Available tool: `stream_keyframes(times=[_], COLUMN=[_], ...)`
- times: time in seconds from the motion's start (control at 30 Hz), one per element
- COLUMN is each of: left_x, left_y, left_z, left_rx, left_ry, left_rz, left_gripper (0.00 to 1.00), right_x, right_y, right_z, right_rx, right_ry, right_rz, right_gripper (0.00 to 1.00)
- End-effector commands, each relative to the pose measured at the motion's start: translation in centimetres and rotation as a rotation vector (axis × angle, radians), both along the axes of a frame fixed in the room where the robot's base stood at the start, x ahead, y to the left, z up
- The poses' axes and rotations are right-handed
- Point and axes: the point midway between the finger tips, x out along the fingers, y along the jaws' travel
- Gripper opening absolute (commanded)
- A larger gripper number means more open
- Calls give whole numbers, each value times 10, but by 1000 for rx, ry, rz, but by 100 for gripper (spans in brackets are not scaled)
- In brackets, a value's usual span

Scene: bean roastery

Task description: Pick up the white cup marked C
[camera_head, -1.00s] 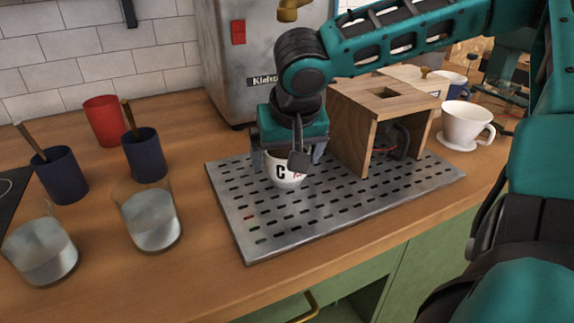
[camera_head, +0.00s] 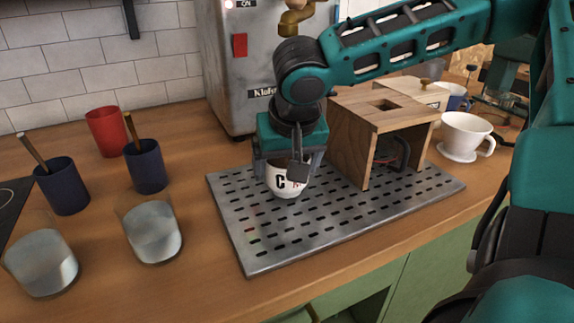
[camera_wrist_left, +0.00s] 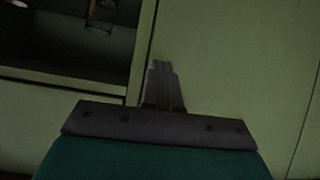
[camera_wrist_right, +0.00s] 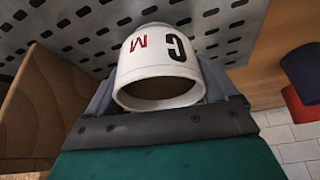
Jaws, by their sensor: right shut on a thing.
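The white cup marked C (camera_head: 287,188) is at the perforated metal tray, under my right gripper (camera_head: 287,170). It has a black C and a red letter on its side. My right gripper is shut on it, with a finger on either side. In the right wrist view the cup (camera_wrist_right: 160,68) sits between the fingers, its open mouth toward the camera. I cannot tell whether its base touches the tray. My left gripper (camera_wrist_left: 163,75) shows in the left wrist view with its fingers together and empty, in front of green cabinet fronts.
The metal tray (camera_head: 250,258) carries a wooden stand (camera_head: 350,140) just right of the cup. A white cup on a saucer (camera_head: 466,134) is further right. Dark blue cups (camera_head: 62,188), a red cup (camera_head: 106,132) and two glasses (camera_head: 153,236) stand left. A metal machine (camera_head: 225,95) is behind.

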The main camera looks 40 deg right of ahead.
Motion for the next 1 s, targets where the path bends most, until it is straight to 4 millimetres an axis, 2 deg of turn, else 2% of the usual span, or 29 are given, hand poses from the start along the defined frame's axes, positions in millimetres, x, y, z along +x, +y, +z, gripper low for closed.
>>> stream_keyframes(times=[0.03, 0.37, 0.43, 1.0], left_x=[0, -1, 0, -1], left_y=[0, 0, 0, 0], left_z=[5, 27, 23, 12], left_rx=[0, 0, 0, 1], left_ry=[1, 1, -2, 2], left_rz=[0, 0, 0, -1], left_gripper=[0, 0, 0, 0], right_x=[1, 1, -6, -54], right_y=[0, 0, 16, 137], right_z=[11, 72, 63, 60], right_rx=[-2, -1, -6, -3], right_ry=[-7, -10, -1, 0], right_rz=[1, -1, 8, 6], right_gripper=[34, 34, 34, 34])
